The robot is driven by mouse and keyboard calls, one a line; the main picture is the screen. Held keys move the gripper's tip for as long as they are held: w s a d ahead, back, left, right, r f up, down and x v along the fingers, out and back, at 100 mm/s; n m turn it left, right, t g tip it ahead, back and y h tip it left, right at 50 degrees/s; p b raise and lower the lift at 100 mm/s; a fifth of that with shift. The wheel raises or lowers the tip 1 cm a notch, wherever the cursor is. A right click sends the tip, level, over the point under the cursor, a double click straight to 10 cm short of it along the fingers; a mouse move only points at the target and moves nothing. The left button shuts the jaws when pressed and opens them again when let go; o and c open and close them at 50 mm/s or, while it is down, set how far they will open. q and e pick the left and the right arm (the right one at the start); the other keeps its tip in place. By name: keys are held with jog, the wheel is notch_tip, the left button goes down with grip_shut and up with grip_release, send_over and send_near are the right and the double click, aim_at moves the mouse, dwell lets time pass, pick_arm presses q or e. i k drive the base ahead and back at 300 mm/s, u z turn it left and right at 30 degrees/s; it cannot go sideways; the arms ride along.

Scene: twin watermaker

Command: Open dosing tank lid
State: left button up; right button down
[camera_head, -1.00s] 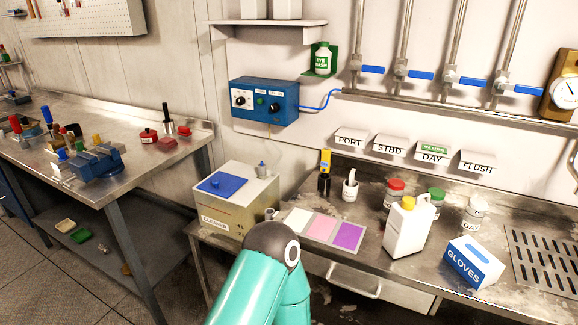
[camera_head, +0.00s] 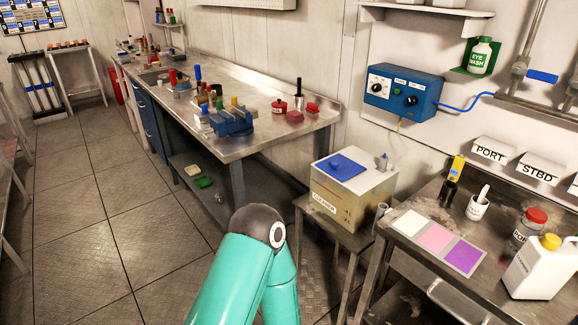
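The dosing tank (camera_head: 340,198) is a boxy beige container labelled CLEANER, standing on a small metal stand right of centre. Its blue lid (camera_head: 348,167) lies flat on the white top and looks closed, with a small knob on it. A small grey fitting stands at the top's back right corner. One of my arms, teal with a dark joint, rises from the bottom edge in front and to the left of the tank, apart from it in the picture. Neither gripper shows in this view.
A blue control box (camera_head: 404,90) hangs on the wall above the tank. A long workbench (camera_head: 258,142) with tools stands to the left. The floor at left is clear.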

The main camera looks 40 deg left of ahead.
aim_at(342, 168)
jog(key=u, duration=1)
jog(key=k, duration=0.35)
jog(key=u, duration=0.25)
jog(key=i, duration=1.45)
jog(key=z, duration=0.45)
